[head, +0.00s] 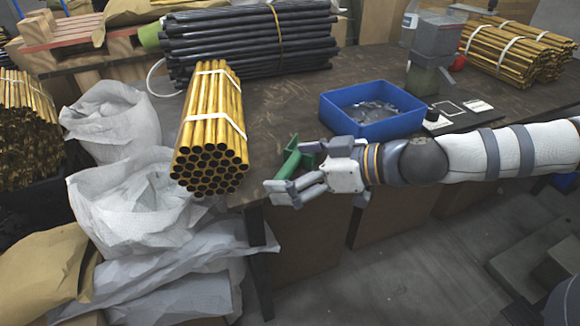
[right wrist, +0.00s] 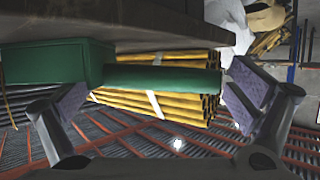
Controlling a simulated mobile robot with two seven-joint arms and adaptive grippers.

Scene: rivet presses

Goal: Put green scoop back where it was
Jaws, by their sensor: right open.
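The green scoop (head: 291,160) is at the table's front edge in the head view, right of the large bundle of brass tubes. My right gripper (head: 290,175) is beside it, its fingers spread. In the right wrist view the scoop's boxy part (right wrist: 55,75) is at the left. Its round handle (right wrist: 165,80) spans the gap between the open fingers of my right gripper (right wrist: 168,98); neither finger clearly presses on it. Whether the scoop rests on the table I cannot tell. My left gripper is not in view.
A blue bin (head: 372,125) with small metal parts stands on the dark table (head: 280,105) behind my right arm. The brass tube bundle (head: 212,130) juts over the front edge. Black tubes (head: 250,45) lie at the back. White sacks (head: 130,200) stand at the left.

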